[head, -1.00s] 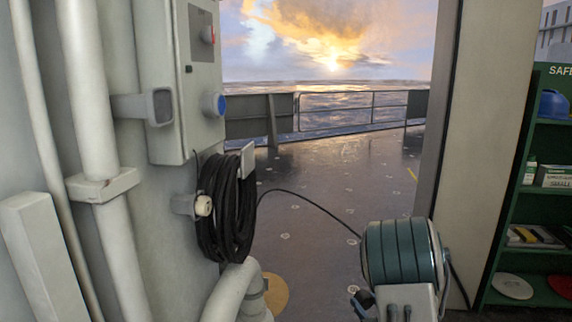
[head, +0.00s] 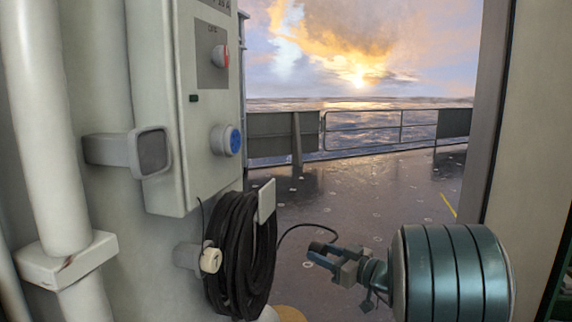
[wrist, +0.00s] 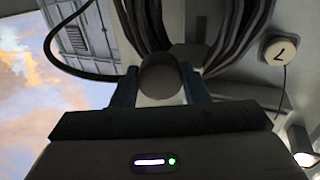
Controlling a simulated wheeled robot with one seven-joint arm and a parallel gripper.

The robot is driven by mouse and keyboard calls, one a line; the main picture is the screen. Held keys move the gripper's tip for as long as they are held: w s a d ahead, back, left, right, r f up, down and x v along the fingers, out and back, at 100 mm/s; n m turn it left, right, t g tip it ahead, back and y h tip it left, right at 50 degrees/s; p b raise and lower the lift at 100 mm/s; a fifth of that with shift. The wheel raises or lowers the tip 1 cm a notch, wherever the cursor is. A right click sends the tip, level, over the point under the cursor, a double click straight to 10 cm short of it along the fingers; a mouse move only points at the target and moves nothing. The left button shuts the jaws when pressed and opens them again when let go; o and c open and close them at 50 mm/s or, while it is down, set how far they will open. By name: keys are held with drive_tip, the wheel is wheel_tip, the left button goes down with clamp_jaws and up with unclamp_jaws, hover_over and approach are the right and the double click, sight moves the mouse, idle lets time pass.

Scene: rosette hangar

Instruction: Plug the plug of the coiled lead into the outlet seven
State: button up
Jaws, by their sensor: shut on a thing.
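My gripper (head: 322,257) is left of my teal arm link in the head view, right of the coil and apart from the wall. In the wrist view its fingers (wrist: 160,88) are shut on the dark, round-ended plug (wrist: 160,74). The black coiled lead (head: 240,250) hangs on a wall hook, and a loop of it arcs to my gripper. A cream round cap or outlet face (head: 210,260) sits on a bracket left of the coil; in the wrist view it (wrist: 281,50) bears an inverted 7. I cannot tell whether it covers a socket.
A grey cabinet (head: 170,110) carries a red switch (head: 221,56) and a blue round socket (head: 230,141). A square grey fitting (head: 150,152) juts out left of it. White pipes (head: 50,150) run down the wall. Open deck lies beyond the doorway, whose post (head: 495,110) stands right.

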drive_tip(key=s+a+r+n+g+y+p, duration=0.1)
drive_tip(key=a+r+n+g+y, duration=0.15)
drive_tip(key=r, duration=0.55)
drive_tip(key=s+a+r+n+g+y, duration=0.1)
drive_tip(key=a+r+g, duration=0.15)
drive_tip(key=r, duration=0.55)
drive_tip(key=n+g+p, duration=0.2)
approach(235, 142)
drive_tip(key=shift+m+y, duration=0.25)
drive_tip(key=shift+y, duration=0.1)
drive_tip(key=shift+f+p+x, duration=0.1)
drive_tip(key=shift+p+x, duration=0.55)
drive_tip(key=shift+x, duration=0.7)
drive_tip(key=shift+f+p+x, duration=0.15)
drive_tip(key=shift+p+x, duration=0.5)
drive_tip(key=shift+x, duration=0.7)
drive_tip(key=shift+w+f+b, duration=0.1)
drive_tip(key=shift+b, duration=1.8)
drive_tip(key=shift+w+a, duration=0.2)
drive_tip(key=shift+a, duration=0.2)
drive_tip(key=o, duration=1.4)
